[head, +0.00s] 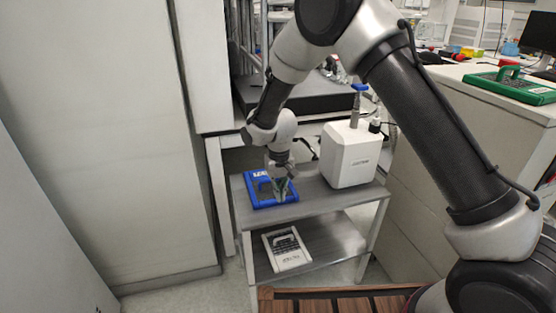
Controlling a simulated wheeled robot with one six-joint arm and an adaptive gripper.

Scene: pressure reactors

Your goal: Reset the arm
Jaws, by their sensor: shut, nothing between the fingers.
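My arm reaches from the right side of the head view, bends at the top and comes down over a small grey two-shelf cart. My gripper (281,190) points down over the right part of a blue tray-like holder (258,202) on the cart's top shelf. The gripper is shut and holds nothing. It hides part of the blue holder, and I cannot tell whether its tips touch it.
A white box-shaped device (350,155) stands right of the gripper on the grey cart (310,204). A white holder (286,250) lies on the lower shelf. A green holder (510,86) is on the counter at right. Tall pale cabinets (100,120) close off the left.

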